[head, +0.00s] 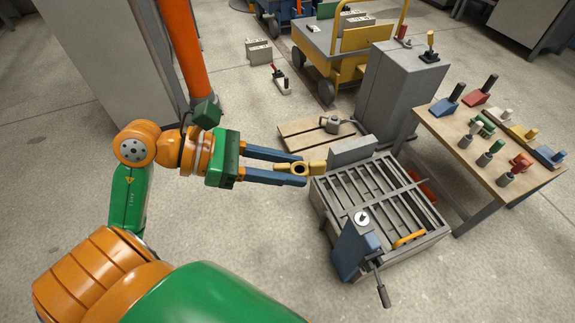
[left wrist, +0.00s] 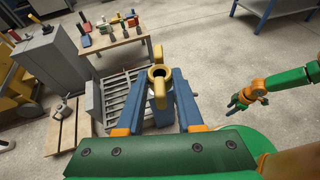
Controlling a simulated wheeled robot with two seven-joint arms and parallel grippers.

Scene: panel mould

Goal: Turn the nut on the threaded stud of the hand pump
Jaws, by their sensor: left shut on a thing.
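A yellow nut (head: 317,167) with a round ring and two opposite lugs is between the blue fingers of my left gripper (head: 304,169), which is shut on it. In the left wrist view the nut (left wrist: 158,90) shows its open bore. Nut and gripper appear in the air near the upper left corner of the grey panel mould (head: 322,205). A blue hand pump (head: 350,250) with a dark lever sits at the mould's front. A round white-faced part is above it; I cannot tell whether this is the stud. My right gripper (left wrist: 238,100) appears small in the left wrist view, its opening unclear.
A grey cabinet (head: 395,90) and a wooden pallet (head: 300,133) with a grey can are behind. A yellow cart (head: 340,70) stands farther back. An orange post (head: 183,50) rises behind my left arm. Floor in front is clear.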

